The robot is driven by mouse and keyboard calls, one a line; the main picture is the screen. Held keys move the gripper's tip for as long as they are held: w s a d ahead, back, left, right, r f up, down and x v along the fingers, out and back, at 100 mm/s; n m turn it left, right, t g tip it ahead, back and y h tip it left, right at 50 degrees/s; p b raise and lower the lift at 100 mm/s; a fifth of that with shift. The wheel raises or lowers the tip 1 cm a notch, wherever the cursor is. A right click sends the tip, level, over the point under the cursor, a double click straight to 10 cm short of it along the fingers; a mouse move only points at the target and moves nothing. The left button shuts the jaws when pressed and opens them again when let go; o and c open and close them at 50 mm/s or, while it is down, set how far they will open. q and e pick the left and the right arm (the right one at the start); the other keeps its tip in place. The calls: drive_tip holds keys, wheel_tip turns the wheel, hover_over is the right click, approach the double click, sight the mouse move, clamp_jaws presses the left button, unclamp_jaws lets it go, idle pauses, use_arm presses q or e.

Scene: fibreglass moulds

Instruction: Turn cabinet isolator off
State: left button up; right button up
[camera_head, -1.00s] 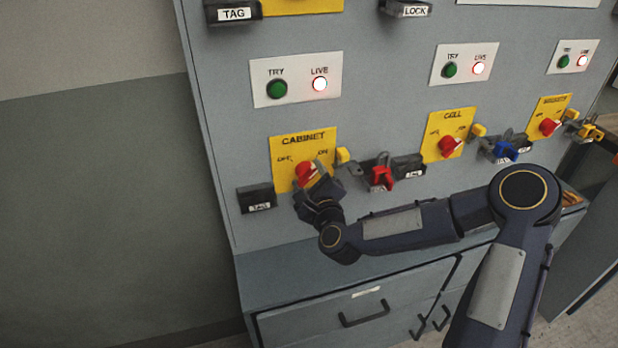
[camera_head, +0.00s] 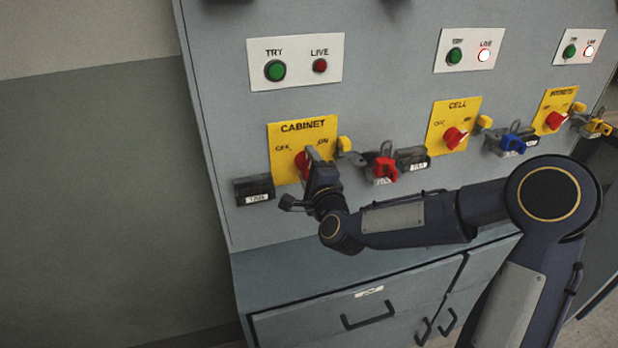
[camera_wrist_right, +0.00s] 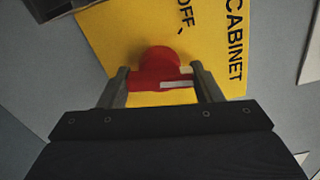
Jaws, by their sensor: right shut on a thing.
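The cabinet isolator is a red rotary knob (camera_head: 303,164) on a yellow plate (camera_head: 284,140) marked CABINET, OFF and ON. My right gripper (camera_head: 312,163) is at the knob in the head view and partly covers it. In the right wrist view, the red knob (camera_wrist_right: 155,72) sits between the two fingers of my right gripper (camera_wrist_right: 160,88), which is shut on it. A white mark shows on the knob's handle. Above the plate, the cabinet LIVE lamp (camera_head: 320,65) is dark red and unlit, beside a green TRY button (camera_head: 275,70). My left gripper is not in view.
A red padlock (camera_head: 384,168) hangs right of the cabinet plate, and a black tag holder (camera_head: 254,189) is at its lower left. The CELL knob (camera_head: 455,138) and a blue padlock (camera_head: 512,143) are further right. A grey drawer cabinet (camera_head: 290,325) stands below.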

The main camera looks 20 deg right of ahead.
drive_tip(key=n+b, duration=0.2)
drive_tip(key=n, duration=0.1)
drive_tip(key=shift+f, duration=0.15)
drive_tip(key=n+b, duration=0.2)
drive_tip(key=shift+n, duration=0.3)
drive_tip(key=n+b, duration=0.1)
drive_tip(key=n, duration=0.1)
drive_tip(key=shift+n, duration=1.8)
drive_tip(key=shift+b, duration=0.3)
drive_tip(key=o, duration=1)
drive_tip(key=shift+s+d, duration=0.1)
drive_tip(key=shift+s, duration=3.8)
